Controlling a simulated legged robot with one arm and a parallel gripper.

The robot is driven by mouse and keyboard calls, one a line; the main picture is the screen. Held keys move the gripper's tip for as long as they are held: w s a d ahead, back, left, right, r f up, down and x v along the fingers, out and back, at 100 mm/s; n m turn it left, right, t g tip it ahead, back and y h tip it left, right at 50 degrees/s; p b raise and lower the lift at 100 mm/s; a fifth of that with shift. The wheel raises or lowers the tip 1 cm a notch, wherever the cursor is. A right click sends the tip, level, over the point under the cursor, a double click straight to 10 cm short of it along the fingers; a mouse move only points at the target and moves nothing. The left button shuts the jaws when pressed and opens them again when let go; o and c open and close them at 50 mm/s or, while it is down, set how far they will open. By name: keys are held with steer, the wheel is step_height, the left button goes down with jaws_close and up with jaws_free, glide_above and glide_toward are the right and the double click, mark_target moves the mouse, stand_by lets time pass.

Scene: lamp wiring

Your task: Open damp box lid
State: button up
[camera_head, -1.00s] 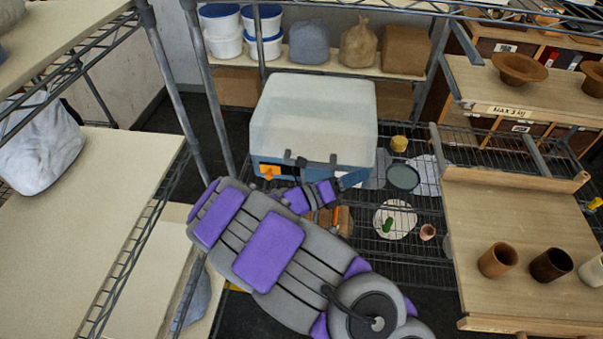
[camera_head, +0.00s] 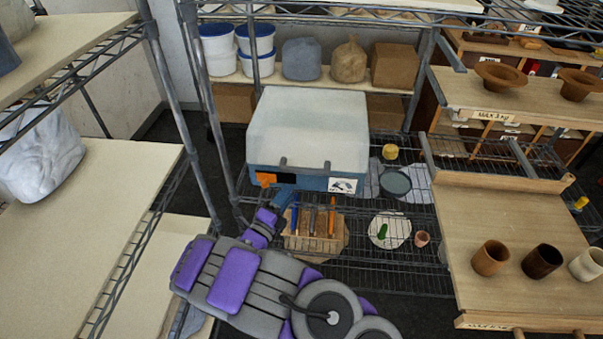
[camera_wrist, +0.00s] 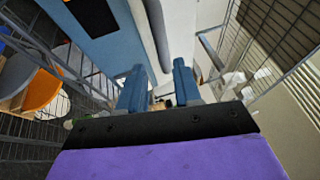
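The damp box has a blue base (camera_head: 310,181) and a pale, cloudy lid (camera_head: 308,125). The lid sits closed on the base, with two grey latches or handle ends along the front edge. My gripper (camera_head: 256,202) is low at the box's front left, near the orange patch (camera_head: 266,179). In the wrist view my gripper (camera_wrist: 158,85) has its two blue fingers apart with nothing held between them. The blue box wall (camera_wrist: 100,45) and a grey bar (camera_wrist: 157,35) are close ahead of the fingers. I cannot tell whether they touch.
A wooden tool holder (camera_head: 314,240) stands on the wire shelf right of my gripper. A white disc (camera_head: 390,230) and small cup (camera_head: 422,239) lie farther right. A metal shelf post (camera_head: 190,120) rises left of the box. A table with cups (camera_head: 490,258) is at right.

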mark_target(303, 171)
steer(key=shift+b+x, duration=0.95)
steer(key=shift+x, duration=4.4)
steer(key=shift+s+d+f, duration=0.1)
jaws_close()
